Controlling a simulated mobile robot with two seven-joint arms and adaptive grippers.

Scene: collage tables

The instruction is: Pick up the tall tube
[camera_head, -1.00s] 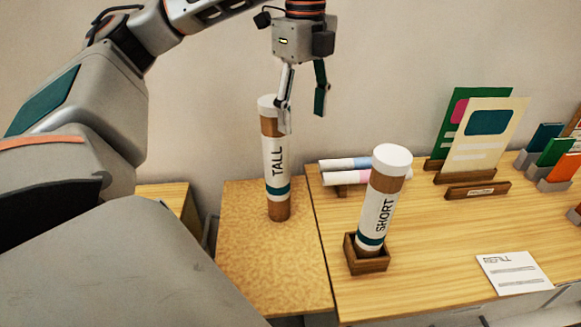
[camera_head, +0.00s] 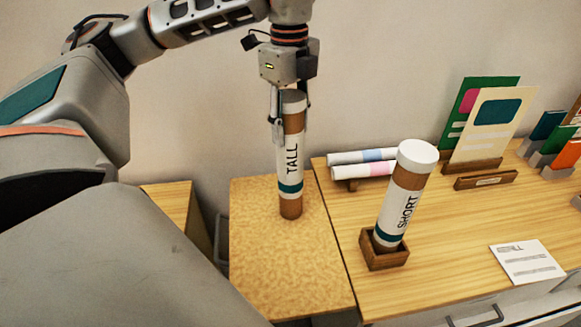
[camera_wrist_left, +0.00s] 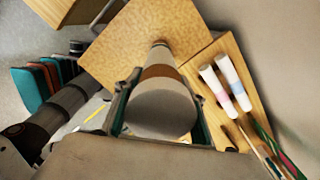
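The tall tube (camera_head: 291,160), brown with a white cap and a white label reading TALL, stands upright on the speckled left-hand surface (camera_head: 270,265). My left gripper (camera_head: 291,125) points down over its top, with one finger on each side of the tube. In the left wrist view, the tube's pale round cap (camera_wrist_left: 160,108) fills the space between the two fingers. The fingers look open around it; whether either one touches it is hard to tell. My right gripper is not in view.
The short tube (camera_head: 407,185) stands slightly tilted in a small wooden holder (camera_head: 385,255) to the right. Two rolled papers (camera_head: 365,162) lie behind it. Cards (camera_head: 490,120) in stands and a REFILL note (camera_head: 527,262) are further right. A wall rises behind the tables.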

